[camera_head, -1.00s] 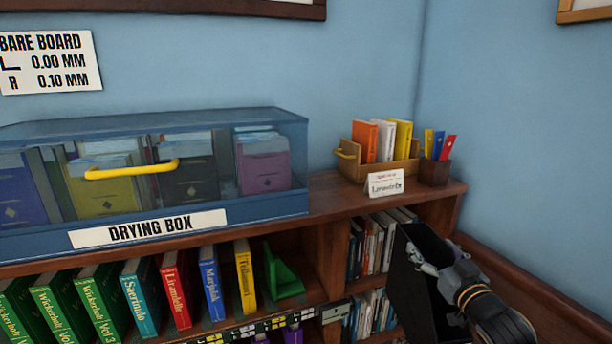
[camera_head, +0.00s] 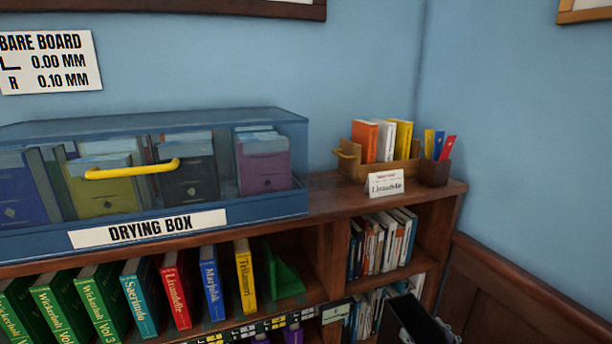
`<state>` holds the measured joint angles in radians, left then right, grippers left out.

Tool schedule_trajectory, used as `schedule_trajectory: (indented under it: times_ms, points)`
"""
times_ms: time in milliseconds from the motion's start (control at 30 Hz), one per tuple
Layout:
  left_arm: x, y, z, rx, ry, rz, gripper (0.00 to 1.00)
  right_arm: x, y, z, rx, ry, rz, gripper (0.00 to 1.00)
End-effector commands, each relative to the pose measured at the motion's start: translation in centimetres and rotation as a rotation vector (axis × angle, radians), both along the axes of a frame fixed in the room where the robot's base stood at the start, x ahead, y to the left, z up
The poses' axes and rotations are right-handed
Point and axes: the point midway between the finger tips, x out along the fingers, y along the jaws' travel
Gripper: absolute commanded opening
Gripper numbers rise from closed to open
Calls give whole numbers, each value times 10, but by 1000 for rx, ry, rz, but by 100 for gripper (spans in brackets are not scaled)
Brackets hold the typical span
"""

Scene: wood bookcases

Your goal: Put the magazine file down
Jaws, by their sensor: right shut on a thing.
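The black magazine file (camera_head: 412,322) shows at the bottom edge, in front of the lower right shelves. Only its open top part is in view; the rest is cut off by the frame. My right gripper (camera_head: 446,332) is shut on the file's right side and only a small grey part of it shows. Whether the file's base touches anything is hidden. My left gripper is not in view.
A blue clear drying box (camera_head: 270,205) with several magazine files stands on the bookcase top (camera_head: 330,200). Right of it are a wooden book tray (camera_head: 352,170), a label card (camera_head: 385,184) and a bookmark holder (camera_head: 434,174). Books (camera_head: 380,245) fill the right shelves.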

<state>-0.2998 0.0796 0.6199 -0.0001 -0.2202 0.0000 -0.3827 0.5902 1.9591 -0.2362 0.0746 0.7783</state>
Motion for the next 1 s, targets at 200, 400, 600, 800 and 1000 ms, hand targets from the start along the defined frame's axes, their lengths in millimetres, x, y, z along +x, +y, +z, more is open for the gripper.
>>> schedule_trajectory:
  times_ms: [200,400,600,800,1000]
  points:
    - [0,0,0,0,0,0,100,-20,6,-29,1,0,54,16]
    - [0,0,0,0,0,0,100,-35,10,-47,0,-1,96,16]
    - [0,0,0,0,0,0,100,-41,16,-54,4,-3,91,16]
    - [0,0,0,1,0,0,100,-42,24,-57,5,-3,45,16]
    - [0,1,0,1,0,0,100,-44,37,-60,6,-4,-21,16]
